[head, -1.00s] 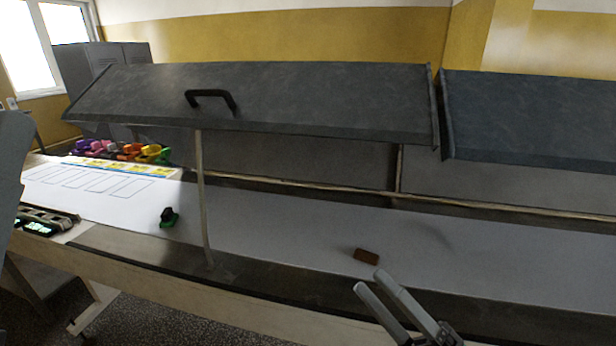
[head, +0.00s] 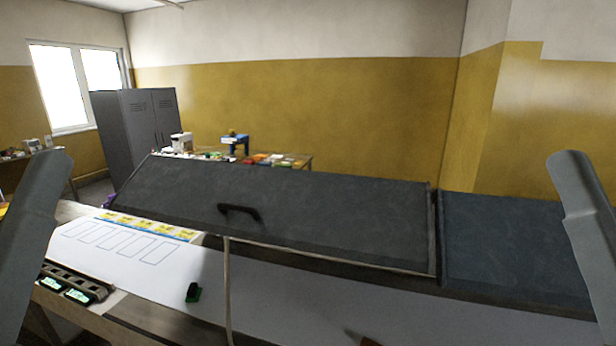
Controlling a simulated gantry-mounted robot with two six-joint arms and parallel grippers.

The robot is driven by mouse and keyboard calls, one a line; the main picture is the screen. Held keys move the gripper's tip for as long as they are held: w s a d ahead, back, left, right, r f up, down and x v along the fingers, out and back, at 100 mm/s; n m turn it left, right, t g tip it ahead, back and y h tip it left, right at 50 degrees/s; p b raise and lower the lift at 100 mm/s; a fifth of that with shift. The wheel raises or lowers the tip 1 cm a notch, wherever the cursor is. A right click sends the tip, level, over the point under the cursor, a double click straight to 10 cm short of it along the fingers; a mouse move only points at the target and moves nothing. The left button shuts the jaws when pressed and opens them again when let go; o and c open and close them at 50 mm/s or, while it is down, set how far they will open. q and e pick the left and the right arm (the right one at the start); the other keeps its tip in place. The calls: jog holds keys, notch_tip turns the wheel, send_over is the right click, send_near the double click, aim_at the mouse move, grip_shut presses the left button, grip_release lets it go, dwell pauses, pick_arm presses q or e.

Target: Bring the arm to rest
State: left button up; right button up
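Neither gripper shows in the head view. A grey link of my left arm (head: 32,235) stands along the left edge, and a grey link of my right arm (head: 587,225) stands along the right edge. A large dark grey hood (head: 310,215) with a black handle (head: 239,211) spans the middle, over a pale belt (head: 290,298). A thin pale rod (head: 228,290) stands under its front edge. A small green and black object (head: 193,292) sits on the pale surface left of the rod. Part of a brown piece (head: 368,342) shows at the bottom edge.
A second dark hood (head: 515,245) stands at the right. A white sheet (head: 140,250) with outlined boxes and yellow labels lies at the left, beside a dark device with lit green displays (head: 65,288). A grey locker (head: 135,130) and a cluttered back table (head: 300,158) stand behind.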

notch_tip(320, 180, up, 22)
jog(key=p, duration=1.8)
